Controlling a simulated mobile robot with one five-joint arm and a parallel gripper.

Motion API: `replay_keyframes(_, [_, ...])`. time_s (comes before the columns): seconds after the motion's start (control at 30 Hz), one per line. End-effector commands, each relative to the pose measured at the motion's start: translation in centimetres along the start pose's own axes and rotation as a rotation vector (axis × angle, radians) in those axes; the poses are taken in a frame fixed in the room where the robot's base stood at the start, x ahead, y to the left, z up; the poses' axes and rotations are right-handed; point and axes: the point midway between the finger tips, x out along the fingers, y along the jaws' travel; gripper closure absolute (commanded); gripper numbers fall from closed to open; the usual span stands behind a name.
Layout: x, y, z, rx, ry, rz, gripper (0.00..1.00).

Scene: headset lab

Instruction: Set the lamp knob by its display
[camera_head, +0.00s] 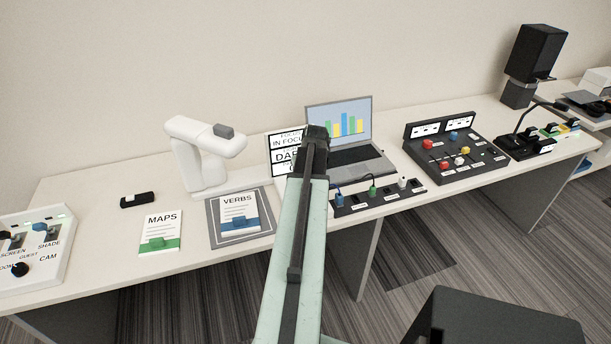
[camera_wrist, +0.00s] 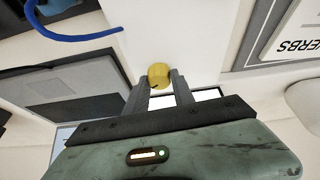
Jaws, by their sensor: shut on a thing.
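The lamp knob is a small round yellow knob (camera_wrist: 159,73) with a dark mark on its lower edge, seen in the wrist view. My gripper (camera_wrist: 160,79) is shut on it, one dark finger on each side. A white panel (camera_wrist: 208,94), partly covered by my right finger, shows just beside the knob; I cannot read anything on it. In the head view my arm hides the knob, and a display board (camera_head: 285,141) with black text, including "IN FOCUS", stands behind my arm, partly covered. The rest of its text is cut off.
A laptop (camera_head: 352,157) is close on the right, with a socket strip (camera_head: 385,196) in front. The MAPS card (camera_head: 161,231) and a black box (camera_head: 138,200) lie farther left.

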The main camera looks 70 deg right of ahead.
Motion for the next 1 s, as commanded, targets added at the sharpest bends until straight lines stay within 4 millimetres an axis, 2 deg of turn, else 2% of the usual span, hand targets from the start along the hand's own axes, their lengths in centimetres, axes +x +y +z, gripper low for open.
replay_keyframes(0.13, [0.0,0.0,0.1,0.000,-0.003,0.000,1.00])
replay_keyframes(0.17, [0.0,0.0,0.1,0.000,-0.003,0.000,0.62])
replay_keyframes(0.2, [0.0,0.0,0.1,0.000,-0.003,0.000,0.51])
replay_keyframes(0.23, [0.0,0.0,0.1,0.001,-0.003,0.000,0.48])
replay_keyframes(0.5, [0.0,0.0,0.1,0.001,-0.002,0.000,0.48])
replay_keyframes(0.63, [-0.7,0.0,0.0,0.001,-0.001,0.001,0.48])
replay_keyframes(0.77, [-2.6,0.0,-0.1,0.002,-0.001,0.001,0.48])
replay_keyframes(1.0, [-7.1,0.0,-0.2,0.002,-0.002,0.000,0.48])
